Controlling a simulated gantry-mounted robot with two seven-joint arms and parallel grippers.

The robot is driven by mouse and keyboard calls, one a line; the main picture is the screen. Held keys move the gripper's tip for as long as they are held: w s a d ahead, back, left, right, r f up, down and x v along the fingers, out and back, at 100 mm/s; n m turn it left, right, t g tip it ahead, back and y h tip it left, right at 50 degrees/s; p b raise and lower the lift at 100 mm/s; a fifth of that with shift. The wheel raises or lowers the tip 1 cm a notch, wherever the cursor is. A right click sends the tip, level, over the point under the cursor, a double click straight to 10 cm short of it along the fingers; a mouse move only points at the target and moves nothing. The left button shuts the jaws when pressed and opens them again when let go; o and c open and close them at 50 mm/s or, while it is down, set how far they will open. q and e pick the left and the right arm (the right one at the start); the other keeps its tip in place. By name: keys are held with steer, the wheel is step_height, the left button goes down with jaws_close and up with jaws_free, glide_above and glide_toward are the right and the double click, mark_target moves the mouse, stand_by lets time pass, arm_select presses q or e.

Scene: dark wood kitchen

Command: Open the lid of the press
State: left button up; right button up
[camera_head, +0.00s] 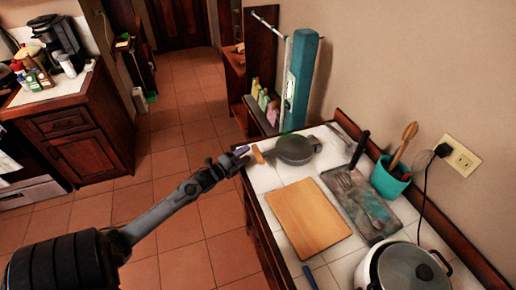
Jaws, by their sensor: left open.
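The press (295,150) is a round grey piece on the white-tiled counter, near the counter's far end. Its top looks flat and closed down. An orange-brown handle-like piece (258,154) sticks out from its left side towards the counter's edge. My left gripper (242,153) reaches in from the left, over the floor beside the counter edge. It is open, with its fingertips close to the handle's end; I cannot tell whether they touch it. My right gripper is out of view.
A wooden cutting board (308,216) lies in front of the press. A grey tray with utensils (362,205), a teal utensil pot (390,178) and a white cooker (402,266) stand to the right. A tall teal box (300,80) stands behind. The tiled floor (190,215) is clear.

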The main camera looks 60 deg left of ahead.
mark_target(257, 146)
arm_select(q)
steer(key=shift+w+a+b, duration=0.15)
steer(key=shift+w+a, duration=0.1)
steer(key=shift+w, duration=1.05)
steer(key=shift+w+a+b, duration=0.15)
steer(key=shift+w+a, duration=0.05)
steer(key=shift+w, duration=1.05)
steer(key=shift+w+a+b, duration=0.15)
steer(key=shift+w+a, duration=0.1)
steer(key=shift+w, duration=1.05)
jaws_close()
